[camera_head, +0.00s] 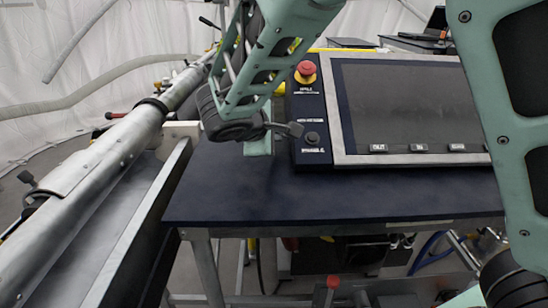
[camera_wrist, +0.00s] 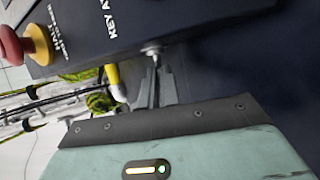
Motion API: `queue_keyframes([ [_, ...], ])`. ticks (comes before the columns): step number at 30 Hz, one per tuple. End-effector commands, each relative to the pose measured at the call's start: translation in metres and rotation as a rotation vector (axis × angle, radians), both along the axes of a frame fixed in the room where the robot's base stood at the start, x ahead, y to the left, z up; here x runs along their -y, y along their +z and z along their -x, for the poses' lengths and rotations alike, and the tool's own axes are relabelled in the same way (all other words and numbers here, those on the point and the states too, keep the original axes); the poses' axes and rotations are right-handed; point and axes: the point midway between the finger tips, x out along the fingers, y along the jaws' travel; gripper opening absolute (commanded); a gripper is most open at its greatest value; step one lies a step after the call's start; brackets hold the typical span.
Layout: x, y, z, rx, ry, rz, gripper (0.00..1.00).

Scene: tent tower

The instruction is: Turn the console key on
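The console (camera_head: 310,105) stands on the dark table, with a red stop button on its left strip. A small silver key switch (camera_wrist: 152,50) shows at the panel's edge beside the "KEY A" lettering in the wrist view. My gripper (camera_head: 292,128) is at the lower part of this strip, with its fingers pointing at it. In the wrist view my gripper's fingers (camera_wrist: 155,88) are close together, right at the silver part, with a thin piece between them. I cannot tell whether they grip it. The key is not clear in the head view.
The red stop button (camera_head: 306,68) is just above my gripper, and shows at left in the wrist view (camera_wrist: 12,45). A dark screen (camera_head: 405,100) fills the console's right. The table (camera_head: 330,195) is clear in front. A metal rail (camera_head: 110,150) runs along the left.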

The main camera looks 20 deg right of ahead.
Motion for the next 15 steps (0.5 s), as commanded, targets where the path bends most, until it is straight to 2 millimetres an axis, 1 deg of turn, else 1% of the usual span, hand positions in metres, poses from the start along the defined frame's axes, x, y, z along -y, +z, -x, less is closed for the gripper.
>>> queue_keyframes([
  [1,-0.0023,-0.0118,0.001,0.029,0.006,0.007,0.0],
  [9,-0.0023,-0.0109,0.0024,0.155,0.004,0.049,0.0],
  [15,-0.0023,-0.0089,0.0028,0.213,0.003,0.069,0.0],
])
